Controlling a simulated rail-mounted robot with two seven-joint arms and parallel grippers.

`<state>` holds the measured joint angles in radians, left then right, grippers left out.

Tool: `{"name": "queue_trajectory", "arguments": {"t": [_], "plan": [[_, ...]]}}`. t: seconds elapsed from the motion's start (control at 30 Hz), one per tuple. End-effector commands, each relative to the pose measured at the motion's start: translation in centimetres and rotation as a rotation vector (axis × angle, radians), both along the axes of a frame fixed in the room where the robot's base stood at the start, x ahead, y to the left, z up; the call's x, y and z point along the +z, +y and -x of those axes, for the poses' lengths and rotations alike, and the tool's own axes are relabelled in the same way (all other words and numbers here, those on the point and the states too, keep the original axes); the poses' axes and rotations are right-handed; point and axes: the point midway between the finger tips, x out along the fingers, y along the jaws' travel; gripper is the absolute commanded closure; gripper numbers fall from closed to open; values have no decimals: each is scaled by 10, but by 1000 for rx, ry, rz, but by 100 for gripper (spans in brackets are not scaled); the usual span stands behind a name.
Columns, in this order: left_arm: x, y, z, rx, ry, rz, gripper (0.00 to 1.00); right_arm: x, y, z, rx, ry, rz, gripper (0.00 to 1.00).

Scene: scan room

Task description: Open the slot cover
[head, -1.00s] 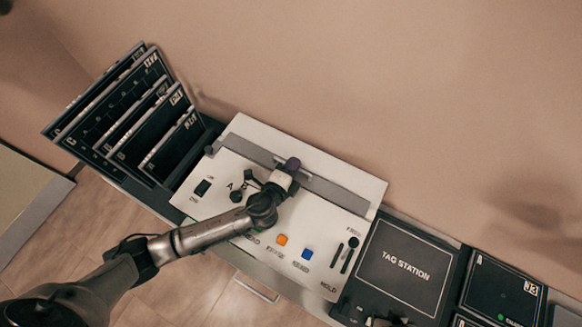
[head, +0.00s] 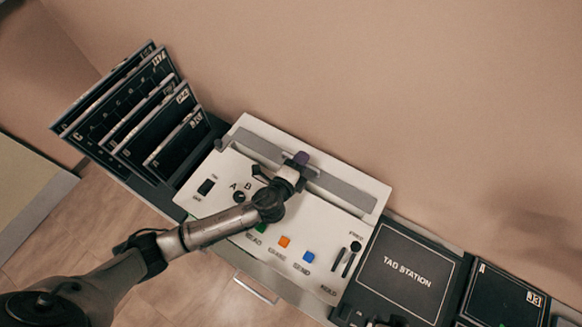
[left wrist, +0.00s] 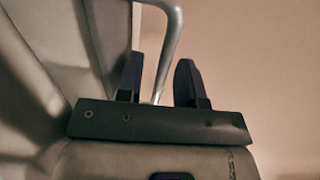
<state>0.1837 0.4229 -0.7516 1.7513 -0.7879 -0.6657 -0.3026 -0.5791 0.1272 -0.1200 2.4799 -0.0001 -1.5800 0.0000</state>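A pale console (head: 330,243) stands against the wall with buttons and switches on its front. A long grey strip (head: 341,190), which looks like the slot cover, runs along its back part inside a white surround. My left gripper (head: 301,158) is over this strip near its middle and hides part of it. In the left wrist view, its two dark fingers (left wrist: 160,82) stand apart. A bent metal bar handle (left wrist: 172,45) shows between them. I cannot tell whether the fingers touch the bar. My right gripper is not in view.
A rack of dark panels (head: 142,115) stands left of the console. A black tag station (head: 408,270) adjoins it on the right, with another dark panel (head: 502,300) beyond. The beige wall (head: 400,80) rises close behind. A handle (head: 256,287) juts from the console's front.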

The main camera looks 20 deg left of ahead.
Motion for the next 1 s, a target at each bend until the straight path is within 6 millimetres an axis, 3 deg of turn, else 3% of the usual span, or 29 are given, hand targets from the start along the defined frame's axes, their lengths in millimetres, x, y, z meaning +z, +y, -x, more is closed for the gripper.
{"name": "queue_trajectory", "arguments": {"t": [0.6, 0.8, 1.0], "plan": [[20, 13, 105, 0, 2, 0, 66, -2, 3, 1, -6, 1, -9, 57], [24, 16, 124, 1, 2, -1, 66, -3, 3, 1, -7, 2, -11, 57], [26, 16, 130, 1, 0, -1, 66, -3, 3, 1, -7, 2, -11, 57]]}}
